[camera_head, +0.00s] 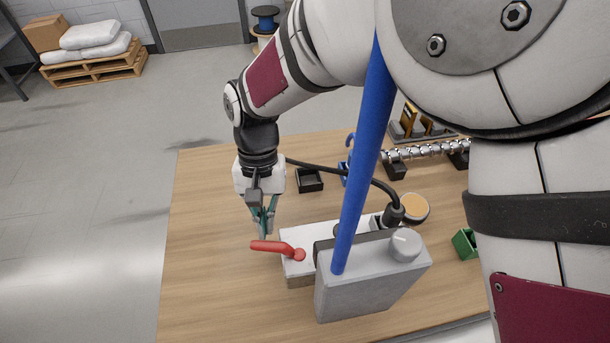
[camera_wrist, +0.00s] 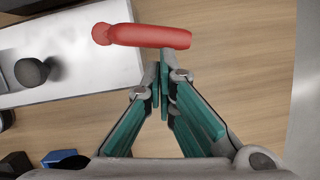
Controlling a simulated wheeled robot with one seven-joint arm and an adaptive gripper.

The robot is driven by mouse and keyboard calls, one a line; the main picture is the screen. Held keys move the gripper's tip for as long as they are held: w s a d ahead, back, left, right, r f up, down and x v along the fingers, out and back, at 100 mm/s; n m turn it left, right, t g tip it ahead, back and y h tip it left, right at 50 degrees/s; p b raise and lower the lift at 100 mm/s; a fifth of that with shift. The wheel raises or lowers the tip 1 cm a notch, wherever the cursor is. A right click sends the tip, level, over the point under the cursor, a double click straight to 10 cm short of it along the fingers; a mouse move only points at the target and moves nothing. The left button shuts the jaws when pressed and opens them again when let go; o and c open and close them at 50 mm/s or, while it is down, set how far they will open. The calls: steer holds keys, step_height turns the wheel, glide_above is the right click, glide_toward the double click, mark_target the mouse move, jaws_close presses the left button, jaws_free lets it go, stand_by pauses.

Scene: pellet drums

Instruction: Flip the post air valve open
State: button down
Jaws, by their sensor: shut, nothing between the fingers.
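The air valve's red lever (camera_head: 272,246) sticks out to the left from its pivot on a pale block (camera_head: 296,268) on the table. It also shows in the wrist view (camera_wrist: 150,36), pointing right, past the block's edge. A grey box (camera_head: 365,283) with a blue post (camera_head: 363,150) stands just right of the lever. My gripper (camera_head: 263,232) points down beside the lever, on its far side in the head view. Its teal fingers are together and empty. In the wrist view the fingertips (camera_wrist: 163,75) are close to the lever; I cannot tell whether they touch it.
The wooden table (camera_head: 210,220) is clear to the left of the lever. A small black tray (camera_head: 309,180), a black cable (camera_head: 335,172), a round tan-topped container (camera_head: 414,207) and a green bin (camera_head: 464,243) lie behind and to the right.

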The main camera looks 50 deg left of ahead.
steer(key=shift+s+d+n+t, duration=0.3)
steer(key=shift+s+n, duration=0.45)
steer(key=shift+n, duration=0.45)
